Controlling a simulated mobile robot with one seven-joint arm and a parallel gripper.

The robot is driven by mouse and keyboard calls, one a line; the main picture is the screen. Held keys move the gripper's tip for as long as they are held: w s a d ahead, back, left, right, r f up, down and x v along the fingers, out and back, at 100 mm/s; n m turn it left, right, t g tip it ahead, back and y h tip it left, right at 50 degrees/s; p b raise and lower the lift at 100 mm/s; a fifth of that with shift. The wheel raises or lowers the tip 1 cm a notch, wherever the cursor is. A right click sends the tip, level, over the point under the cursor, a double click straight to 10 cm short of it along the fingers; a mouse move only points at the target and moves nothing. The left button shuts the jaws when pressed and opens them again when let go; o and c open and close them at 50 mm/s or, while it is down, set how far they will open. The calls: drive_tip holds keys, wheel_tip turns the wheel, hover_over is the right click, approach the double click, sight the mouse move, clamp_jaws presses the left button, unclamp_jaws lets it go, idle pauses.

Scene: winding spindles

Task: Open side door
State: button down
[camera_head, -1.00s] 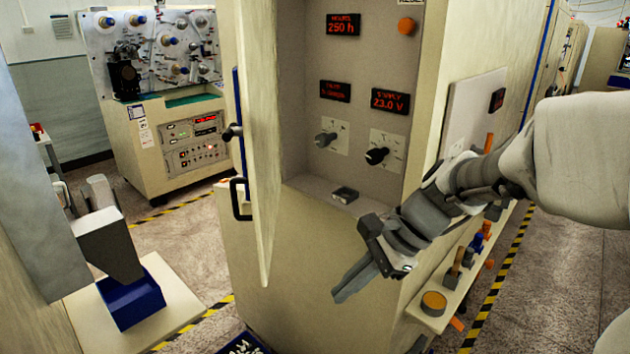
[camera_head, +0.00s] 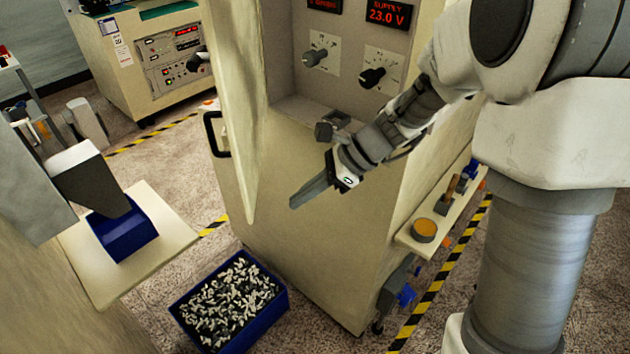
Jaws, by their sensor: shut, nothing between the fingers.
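The cream cabinet (camera_head: 300,240) stands in the middle, with a recessed grey control panel on its front. A door panel (camera_head: 233,80) sticks out from the cabinet's left side, seen nearly edge-on, so it stands swung out from the recess. A black bar handle (camera_head: 214,134) and a dark knob (camera_head: 199,63) show at its left. My gripper (camera_head: 297,201) is shut and empty, pointing down-left in front of the cabinet, to the right of the door panel and apart from the handle. I cannot tell whether this panel is the side door.
A blue bin (camera_head: 278,308) of small parts stands on the floor before the cabinet. A side shelf (camera_head: 405,238) holds small items at the right. A pale platform (camera_head: 165,262) with a blue container (camera_head: 140,236) is at the left. Striped floor tape marks the edges.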

drive_tip(key=a+f+p, duration=0.1)
drive_tip(key=a+f, duration=0.1)
drive_tip(key=a, duration=0.4)
drive_tip(key=shift+s+a+f, duration=0.15)
drive_tip(key=shift+a+f, duration=0.05)
drive_tip(key=shift+a, duration=0.1)
